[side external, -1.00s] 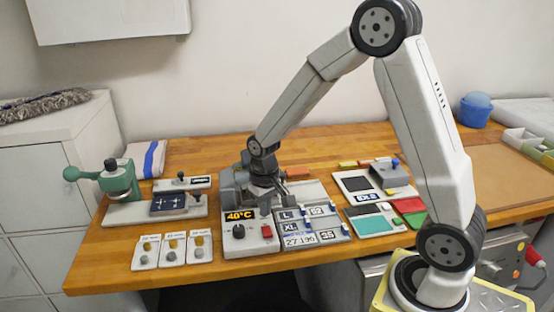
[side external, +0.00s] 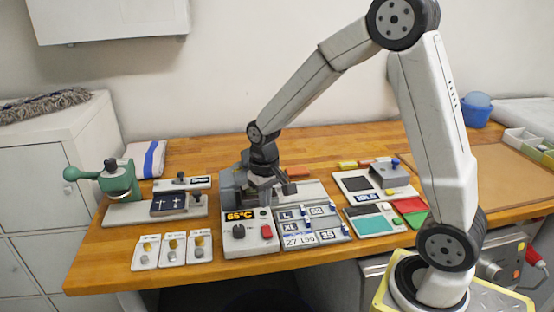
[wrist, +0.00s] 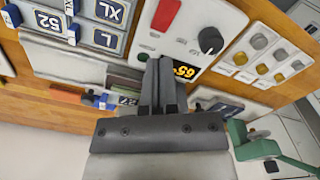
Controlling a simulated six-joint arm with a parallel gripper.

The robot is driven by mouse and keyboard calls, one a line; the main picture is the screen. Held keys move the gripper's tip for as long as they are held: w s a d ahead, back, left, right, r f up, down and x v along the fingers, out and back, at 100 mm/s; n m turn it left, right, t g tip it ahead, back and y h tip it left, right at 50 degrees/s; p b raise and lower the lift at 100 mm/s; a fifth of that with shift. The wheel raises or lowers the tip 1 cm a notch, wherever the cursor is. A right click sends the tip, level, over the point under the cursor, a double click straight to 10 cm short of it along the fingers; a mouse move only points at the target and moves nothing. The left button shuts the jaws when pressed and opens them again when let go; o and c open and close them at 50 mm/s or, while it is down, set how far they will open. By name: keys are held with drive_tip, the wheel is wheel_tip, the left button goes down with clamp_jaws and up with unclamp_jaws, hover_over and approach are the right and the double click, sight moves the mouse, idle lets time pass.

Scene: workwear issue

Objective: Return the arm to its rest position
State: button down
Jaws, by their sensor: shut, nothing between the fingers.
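My gripper (side external: 264,201) is shut and empty. In the side view it hangs from my bent arm, above and behind the grey control box (side external: 238,244). The box's display (side external: 240,216) reads 65°C, and it has a black knob (side external: 239,231) and a red switch (side external: 266,231). In the wrist view my closed fingers (wrist: 160,66) point toward the box and partly cover its display (wrist: 185,71). The red switch (wrist: 166,14) and black knob (wrist: 210,40) show beyond the fingertips, apart from them.
A green-handled press (side external: 119,180) stands on the left. Label plates (side external: 318,238) with size tags lie right of the control box. A device with coloured cards (side external: 374,222) is farther right. Several small token cards (side external: 172,248) lie at the front left. The air above the bench is open.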

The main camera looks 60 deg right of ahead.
drive_tip(key=shift+s+a, duration=0.3)
drive_tip(key=shift+s, duration=0.2)
drive_tip(key=s+a+n+t, duration=0.2)
drive_tip(key=s+a+n, duration=0.1)
drive_tip(key=s, duration=0.6)
drive_tip(key=shift+s+a+f+t, duration=0.2)
drive_tip(key=shift+a+t, duration=0.1)
drive_tip(key=shift+a, duration=0.2)
